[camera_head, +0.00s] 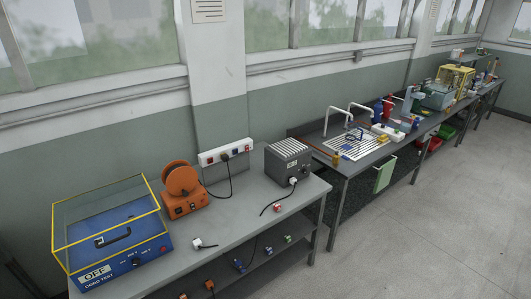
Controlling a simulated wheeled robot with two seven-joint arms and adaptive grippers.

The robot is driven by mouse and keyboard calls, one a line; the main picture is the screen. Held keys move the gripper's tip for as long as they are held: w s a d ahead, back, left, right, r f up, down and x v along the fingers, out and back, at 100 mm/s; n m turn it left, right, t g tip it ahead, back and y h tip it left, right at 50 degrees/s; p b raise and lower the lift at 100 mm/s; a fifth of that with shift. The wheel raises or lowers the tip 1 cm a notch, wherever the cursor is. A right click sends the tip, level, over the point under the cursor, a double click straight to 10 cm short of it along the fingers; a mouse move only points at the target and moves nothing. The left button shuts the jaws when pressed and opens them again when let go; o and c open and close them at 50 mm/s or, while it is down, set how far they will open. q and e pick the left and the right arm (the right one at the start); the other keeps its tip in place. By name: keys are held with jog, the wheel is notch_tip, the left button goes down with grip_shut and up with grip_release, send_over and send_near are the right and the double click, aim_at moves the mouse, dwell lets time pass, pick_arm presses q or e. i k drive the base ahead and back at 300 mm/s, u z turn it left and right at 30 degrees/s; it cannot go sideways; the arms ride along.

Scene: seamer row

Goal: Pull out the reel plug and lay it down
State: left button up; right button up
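The orange cable reel (180,181) stands on the grey bench, its drum on top of an orange base. A white socket strip (241,147) is on the wall behind and to the right of it. A black plug (224,157) sits in the strip. A black cord (231,182) hangs from it in a loop and runs back toward the reel, so it looks like the reel's plug. The exact cord end at the reel is too small to tell. Neither of my grippers is in view.
A blue cord test box (125,262) with a yellow-edged clear cover stands left, marked OFF. A grey ribbed box (288,162) stands right. A white plug (199,244) and a red-and-white plug (277,208) lie on the bench (235,217). The bench middle is mostly clear.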

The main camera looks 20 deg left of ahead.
aim_at(225, 157)
jog(key=z, duration=0.5)
jog(key=i, duration=2.35)
jog(key=u, duration=1.45)
jog(key=i, duration=0.65)
jog(key=u, duration=0.65)
